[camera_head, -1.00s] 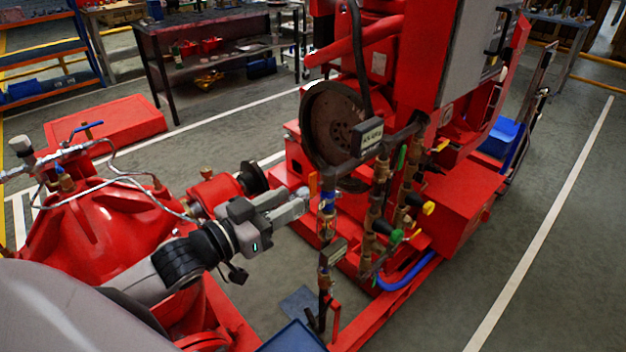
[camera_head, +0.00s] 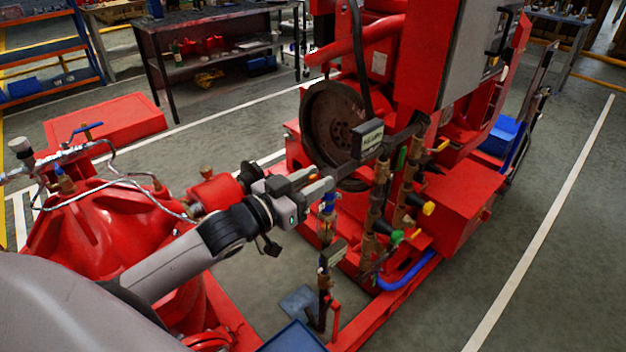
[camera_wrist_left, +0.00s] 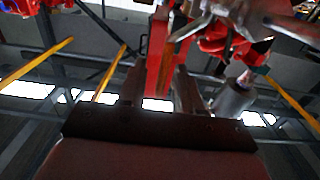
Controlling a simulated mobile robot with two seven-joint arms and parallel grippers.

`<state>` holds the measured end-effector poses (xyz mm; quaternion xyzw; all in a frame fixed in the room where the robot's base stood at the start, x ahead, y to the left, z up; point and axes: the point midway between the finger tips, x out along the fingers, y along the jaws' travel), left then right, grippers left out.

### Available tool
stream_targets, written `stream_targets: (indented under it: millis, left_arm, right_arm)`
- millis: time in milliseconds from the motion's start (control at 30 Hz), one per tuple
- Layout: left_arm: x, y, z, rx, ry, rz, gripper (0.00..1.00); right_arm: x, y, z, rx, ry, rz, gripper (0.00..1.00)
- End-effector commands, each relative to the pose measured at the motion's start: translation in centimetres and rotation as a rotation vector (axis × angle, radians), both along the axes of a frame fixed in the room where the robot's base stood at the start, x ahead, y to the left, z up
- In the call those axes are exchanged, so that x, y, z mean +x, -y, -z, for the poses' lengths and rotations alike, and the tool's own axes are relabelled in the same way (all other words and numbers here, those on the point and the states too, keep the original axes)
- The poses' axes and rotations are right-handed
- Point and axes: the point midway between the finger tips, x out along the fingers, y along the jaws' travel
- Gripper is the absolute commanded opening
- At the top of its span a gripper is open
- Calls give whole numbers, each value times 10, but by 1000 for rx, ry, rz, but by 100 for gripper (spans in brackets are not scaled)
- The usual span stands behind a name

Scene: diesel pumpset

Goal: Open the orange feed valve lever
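My left gripper (camera_head: 325,181) reaches in from the left at the upright pipe with the blue-banded valve (camera_head: 328,203). I cannot tell whether a finger touches the lever. My right gripper is not in view.
A grey gauge box (camera_head: 368,139) and a large dark flywheel (camera_head: 334,122) stand close behind the gripper. Pipes with green (camera_head: 396,237) and yellow (camera_head: 429,208) handles stand to the right. Grey floor is open at far right.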

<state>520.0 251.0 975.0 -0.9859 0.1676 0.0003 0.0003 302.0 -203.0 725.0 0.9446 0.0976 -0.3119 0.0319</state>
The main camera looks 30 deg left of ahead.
Motion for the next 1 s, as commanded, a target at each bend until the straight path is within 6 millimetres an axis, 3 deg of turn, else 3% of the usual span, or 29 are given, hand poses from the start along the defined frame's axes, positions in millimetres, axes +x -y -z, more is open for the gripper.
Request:
stream_targets:
  millis: [233,333,367,733,1000]
  left_arm:
    - [0,0,0,0,0,0,34]
    - [0,0,0,0,0,0,2]
    - [0,0,0,0,0,0,0]
    - [-2,0,3,-10,26,0,0]
    - [-12,-4,10,-59,160,-3,0]
  right_arm:
    - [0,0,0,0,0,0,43]
    - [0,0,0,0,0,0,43]
    - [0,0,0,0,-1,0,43]
    - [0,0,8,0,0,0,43]
    - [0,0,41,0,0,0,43]
